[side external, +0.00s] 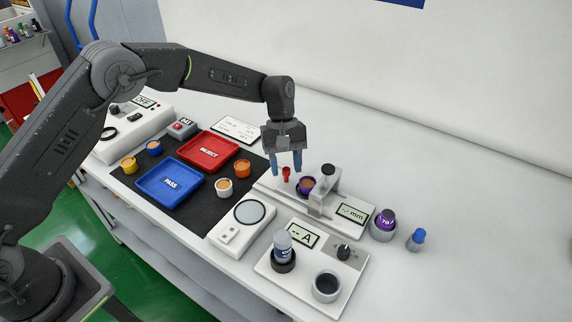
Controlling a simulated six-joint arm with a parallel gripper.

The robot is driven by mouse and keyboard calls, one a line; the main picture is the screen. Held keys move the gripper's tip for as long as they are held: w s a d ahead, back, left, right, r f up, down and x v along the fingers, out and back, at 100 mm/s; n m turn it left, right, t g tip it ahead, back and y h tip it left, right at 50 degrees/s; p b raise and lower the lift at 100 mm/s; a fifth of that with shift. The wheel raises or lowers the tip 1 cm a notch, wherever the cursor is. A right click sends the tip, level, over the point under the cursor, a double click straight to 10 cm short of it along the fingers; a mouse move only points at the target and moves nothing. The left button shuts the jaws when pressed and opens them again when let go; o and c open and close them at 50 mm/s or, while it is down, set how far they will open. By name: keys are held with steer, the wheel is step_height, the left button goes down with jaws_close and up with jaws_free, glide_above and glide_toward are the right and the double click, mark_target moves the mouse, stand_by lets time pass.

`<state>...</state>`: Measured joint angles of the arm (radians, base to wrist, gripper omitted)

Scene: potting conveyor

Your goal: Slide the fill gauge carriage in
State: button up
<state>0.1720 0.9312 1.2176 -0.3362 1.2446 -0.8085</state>
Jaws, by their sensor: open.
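The fill gauge (351,213) is a pale unit with an "mm" display, a grey upright block and a black knob (328,169) on top. A purple pot with an orange-brown top (306,184) sits at the block's left side. A small red knob (286,174) stands upright at the gauge's left end; which part is the carriage is not clear. My gripper (286,168) points down above that end, with its blue fingers open. The red knob shows between the fingertips; whether they touch it cannot be told.
A blue PASS tray (155,191) and red REJECT tray (190,150) lie left on a black mat with several small pots. A scale (224,240) and an "A" meter unit (262,266) stand in front. A purple-topped weight (385,219) and blue-capped bottle (416,238) stand right.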

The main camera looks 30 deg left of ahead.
steer(key=shift+f, duration=0.15)
steer(key=shift+c, duration=0.2)
jaws_close()
stand_by(0.3)
